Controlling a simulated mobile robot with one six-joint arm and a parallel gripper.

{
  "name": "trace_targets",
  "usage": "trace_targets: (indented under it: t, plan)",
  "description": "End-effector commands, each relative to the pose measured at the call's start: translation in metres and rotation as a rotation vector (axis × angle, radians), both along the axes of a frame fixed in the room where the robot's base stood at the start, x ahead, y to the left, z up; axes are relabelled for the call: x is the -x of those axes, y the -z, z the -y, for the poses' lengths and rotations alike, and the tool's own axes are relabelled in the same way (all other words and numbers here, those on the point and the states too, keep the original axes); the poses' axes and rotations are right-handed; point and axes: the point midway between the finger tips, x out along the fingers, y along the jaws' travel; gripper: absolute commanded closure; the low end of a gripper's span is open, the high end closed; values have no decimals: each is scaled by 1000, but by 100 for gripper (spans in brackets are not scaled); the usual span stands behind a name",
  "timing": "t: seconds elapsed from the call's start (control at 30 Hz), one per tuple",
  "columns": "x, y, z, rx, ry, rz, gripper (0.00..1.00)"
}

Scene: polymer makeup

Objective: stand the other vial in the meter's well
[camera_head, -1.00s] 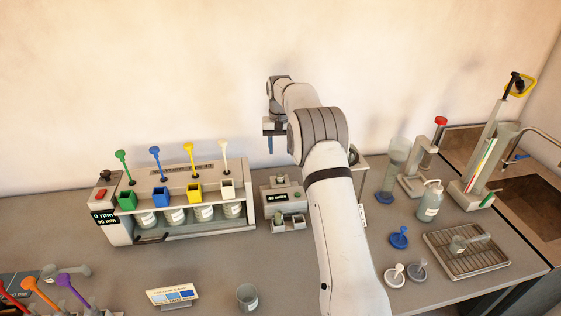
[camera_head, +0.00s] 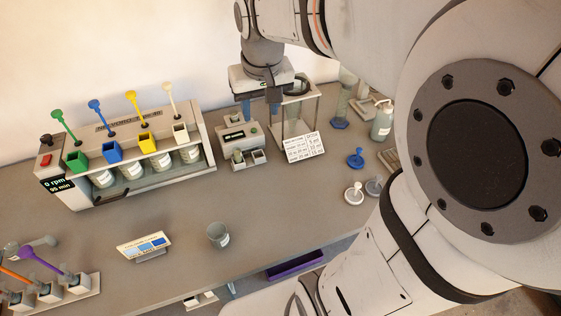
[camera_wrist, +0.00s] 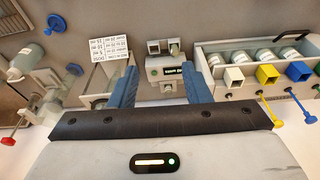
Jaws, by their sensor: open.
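The meter (camera_head: 236,136) is a small grey box with a dark display, standing right of the rack on the bench. In front of it are two small square holders; a pale greenish vial (camera_head: 238,156) stands in the left one, and the right holder (camera_head: 258,157) looks empty. In the wrist view the meter (camera_wrist: 160,72) lies beyond the fingers, between them in the picture, with the vial (camera_wrist: 174,46) above it. My gripper (camera_head: 260,108) is open and empty, above and behind the meter. Whether anything stands in the meter's well is too small to tell.
The rack (camera_head: 130,165) with jars and coloured funnels stands left of the meter. A framed stand with a printed card (camera_head: 304,147) stands close on the right. A beaker (camera_head: 219,235) and a sign (camera_head: 143,246) stand in front. The bench between is clear.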

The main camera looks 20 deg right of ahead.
Motion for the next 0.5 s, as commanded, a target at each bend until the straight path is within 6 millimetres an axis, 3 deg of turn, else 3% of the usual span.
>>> trace_targets:
  t: [0.03,0.2,0.33,0.5]
  plan:
    - [26,4,0,1,-4,15,57]
    - [89,26,0,5,-20,49,57]
    - [115,40,-1,7,-26,63,57]
    - [126,47,-4,8,-31,68,57]
